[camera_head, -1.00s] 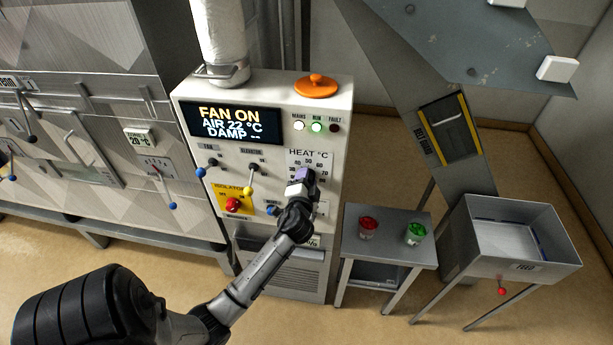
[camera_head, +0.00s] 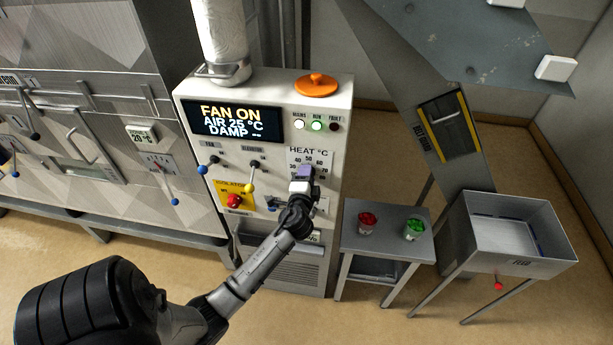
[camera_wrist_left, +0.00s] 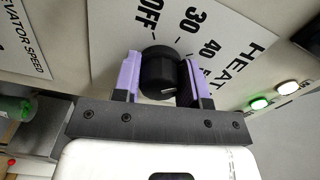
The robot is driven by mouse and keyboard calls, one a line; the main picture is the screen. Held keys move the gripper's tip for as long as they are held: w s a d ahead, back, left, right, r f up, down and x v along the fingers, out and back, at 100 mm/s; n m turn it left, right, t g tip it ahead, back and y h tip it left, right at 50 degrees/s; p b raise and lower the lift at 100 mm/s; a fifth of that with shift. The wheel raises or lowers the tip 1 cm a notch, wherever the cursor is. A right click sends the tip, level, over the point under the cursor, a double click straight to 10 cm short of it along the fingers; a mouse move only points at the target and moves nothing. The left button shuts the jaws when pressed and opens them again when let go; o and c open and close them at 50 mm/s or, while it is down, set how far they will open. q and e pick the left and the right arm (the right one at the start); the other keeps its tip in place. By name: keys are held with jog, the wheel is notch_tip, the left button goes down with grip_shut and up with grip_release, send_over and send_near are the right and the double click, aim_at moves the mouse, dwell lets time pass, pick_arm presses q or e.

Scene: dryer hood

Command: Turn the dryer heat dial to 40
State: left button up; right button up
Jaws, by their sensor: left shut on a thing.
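The heat dial (camera_wrist_left: 160,72) is a round black knob with a white line on it, in the left wrist view. Its panel reads OFF, 30, 40 and 50 around it; which number the line points to is unclear. My left gripper (camera_wrist_left: 160,78) has its purple fingers shut on the knob, one on each side. In the head view, my left gripper (camera_head: 304,175) is at the HEAT panel (camera_head: 323,155) and hides the dial. The display (camera_head: 231,119) reads FAN ON, AIR 25 °C, DAMP. My right gripper is not in view.
Levers with blue (camera_head: 202,170) and yellow (camera_head: 250,188) knobs and a red isolator switch (camera_head: 234,201) are left of my gripper. A small table (camera_head: 390,245) with red and green cups stands to the right, beside a metal feed bin (camera_head: 530,262).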

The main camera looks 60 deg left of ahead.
pick_arm(q)
jog(key=o, duration=0.9)
jog(key=shift+b+v, duration=1.6)
jog(key=shift+v, duration=5.35)
